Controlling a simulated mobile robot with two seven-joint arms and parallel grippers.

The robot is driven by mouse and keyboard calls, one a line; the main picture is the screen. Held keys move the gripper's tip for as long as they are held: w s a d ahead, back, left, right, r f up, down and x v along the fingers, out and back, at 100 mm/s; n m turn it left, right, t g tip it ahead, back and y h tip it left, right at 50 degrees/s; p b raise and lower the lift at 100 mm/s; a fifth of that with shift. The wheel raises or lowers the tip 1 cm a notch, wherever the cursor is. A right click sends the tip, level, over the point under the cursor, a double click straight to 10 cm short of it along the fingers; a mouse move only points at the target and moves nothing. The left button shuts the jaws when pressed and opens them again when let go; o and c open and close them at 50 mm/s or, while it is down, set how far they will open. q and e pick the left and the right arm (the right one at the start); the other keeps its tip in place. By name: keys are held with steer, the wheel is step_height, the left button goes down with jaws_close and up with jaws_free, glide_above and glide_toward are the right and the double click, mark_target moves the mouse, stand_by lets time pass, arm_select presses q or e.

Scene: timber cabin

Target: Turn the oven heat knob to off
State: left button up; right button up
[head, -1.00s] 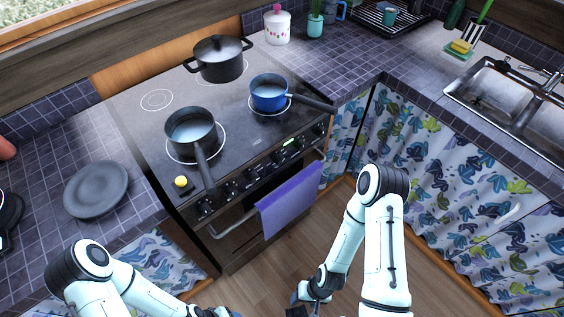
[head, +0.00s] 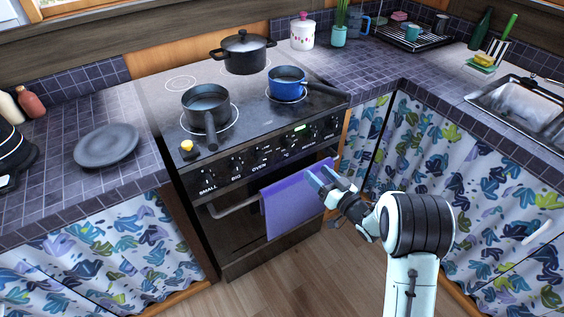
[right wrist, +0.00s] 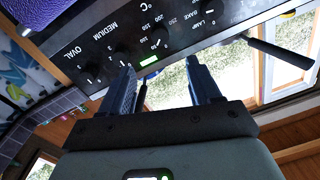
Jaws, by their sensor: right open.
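The black oven (head: 262,235) has a front control panel with a row of black knobs, labelled in white. In the right wrist view a knob ringed by temperature numbers (right wrist: 158,41) sits by a °C mark and a small green display (right wrist: 149,61). Its pointer setting is too small to tell. My right gripper (head: 328,180) is open and empty, in front of the panel's right part and below it, beside the purple towel. In the right wrist view its two fingers (right wrist: 160,78) point toward the panel, apart from the knobs. My left gripper is out of view.
A purple towel (head: 288,205) hangs on the oven handle (head: 235,206). Floor before the oven is clear.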

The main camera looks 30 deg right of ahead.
mark_target(291, 148)
steer(key=w, duration=0.4)
steer(key=w+a, duration=0.1)
steer(key=w, duration=0.8)
steer(key=shift+w+a+b, duration=0.25)
steer(key=shift+a+b, duration=0.05)
steer(key=c, duration=1)
